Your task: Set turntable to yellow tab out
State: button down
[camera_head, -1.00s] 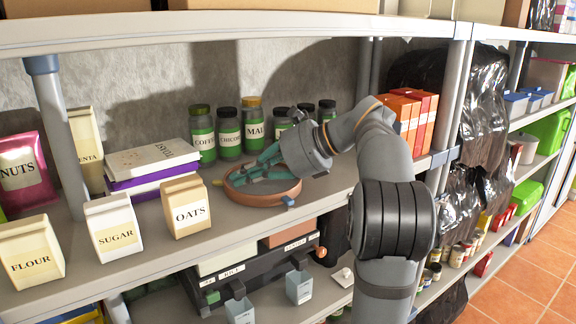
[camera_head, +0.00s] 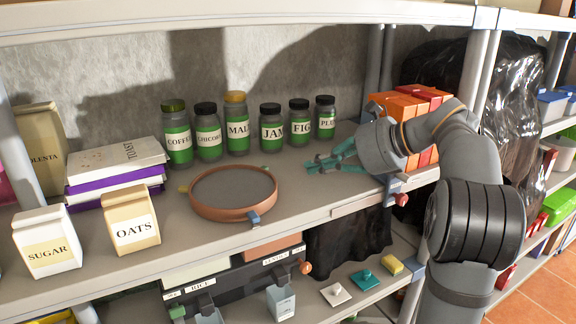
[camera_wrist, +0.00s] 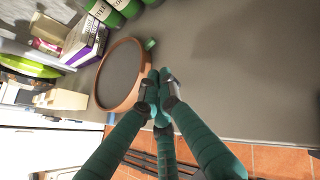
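The turntable (camera_head: 234,193) is a round terracotta-rimmed disc with a grey top, lying flat and empty on the shelf. It also shows in the wrist view (camera_wrist: 122,75). A blue tab (camera_head: 254,218) is on its front rim, a little right of centre. A yellowish tab (camera_head: 183,188) is on its left side. In the wrist view a green tab (camera_wrist: 150,44) is at the back right of the rim. My gripper (camera_head: 314,164), with teal fingers, is to the right of the turntable, apart from it and empty. Its fingertips are together in the wrist view (camera_wrist: 160,74).
Several green-labelled jars (camera_head: 238,125) stand behind. Orange boxes (camera_head: 413,102) stand beyond my gripper. The shelf around the turntable's right side is clear.

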aim_at(282, 179)
jog(key=x, duration=0.2)
jog(key=p+x, duration=0.1)
jog(key=x, duration=0.3)
jog(key=shift+w+f, duration=0.4)
jog(key=shift+w, duration=0.05)
jog(key=shift+w+a+r+p, duration=0.1)
jog(key=shift+w+a+p, duration=0.2)
jog(key=shift+a+p, duration=0.3)
jog(key=shift+w+a+r+p, duration=0.1)
jog(key=shift+w+a+p, duration=0.15)
jog(key=shift+a+p, duration=0.3)
jog(key=shift+w+a+f, duration=0.2)
jog(key=shift+w+a, duration=0.25)
jog(key=shift+a, duration=0.1)
jog(key=shift+a, duration=0.1)
